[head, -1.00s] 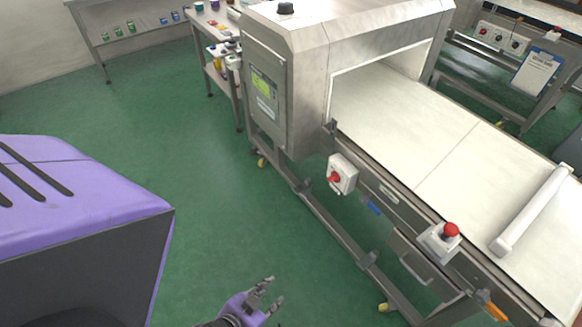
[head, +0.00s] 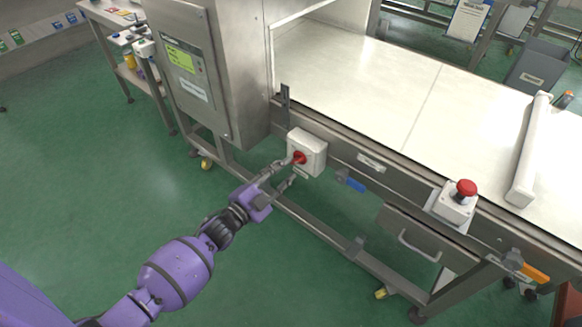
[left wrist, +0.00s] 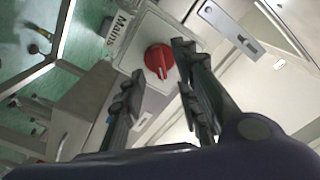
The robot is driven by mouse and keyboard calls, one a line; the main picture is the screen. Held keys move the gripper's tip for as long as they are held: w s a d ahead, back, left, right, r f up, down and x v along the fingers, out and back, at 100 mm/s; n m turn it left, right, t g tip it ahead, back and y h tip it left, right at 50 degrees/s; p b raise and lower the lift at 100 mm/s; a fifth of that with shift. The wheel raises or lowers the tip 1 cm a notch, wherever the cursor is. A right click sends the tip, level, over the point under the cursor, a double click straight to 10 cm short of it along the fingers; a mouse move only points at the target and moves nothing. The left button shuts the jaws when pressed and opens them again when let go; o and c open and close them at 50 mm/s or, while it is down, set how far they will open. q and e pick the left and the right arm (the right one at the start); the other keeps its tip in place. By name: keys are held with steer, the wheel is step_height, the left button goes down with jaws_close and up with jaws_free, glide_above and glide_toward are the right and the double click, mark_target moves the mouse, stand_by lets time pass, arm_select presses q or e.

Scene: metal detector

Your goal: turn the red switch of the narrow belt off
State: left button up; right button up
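The red switch (head: 299,157) is a rotary knob on a white box (head: 314,150) fixed to the side rail of the belt (head: 400,85). In the left wrist view the red knob (left wrist: 159,60) has a pale pointer mark, and a label on the box's edge reads "Mains". My left gripper (head: 283,172) is open just in front of the box. In the left wrist view its two fingers (left wrist: 155,75) stand apart, with the knob seen between their tips. I cannot tell whether they touch it. My right gripper is not in view.
A red mushroom button (head: 466,188) stands on a box farther right along the rail. A blue handle (head: 351,181) sits just right of the switch box, below the rail. A drawer (head: 425,235) hangs under the belt. The green floor at left is clear.

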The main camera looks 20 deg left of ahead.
mark_target(294, 163)
arm_select(q)
steer(key=shift+x, duration=1.9)
steer(key=shift+f, duration=0.1)
jaws_close()
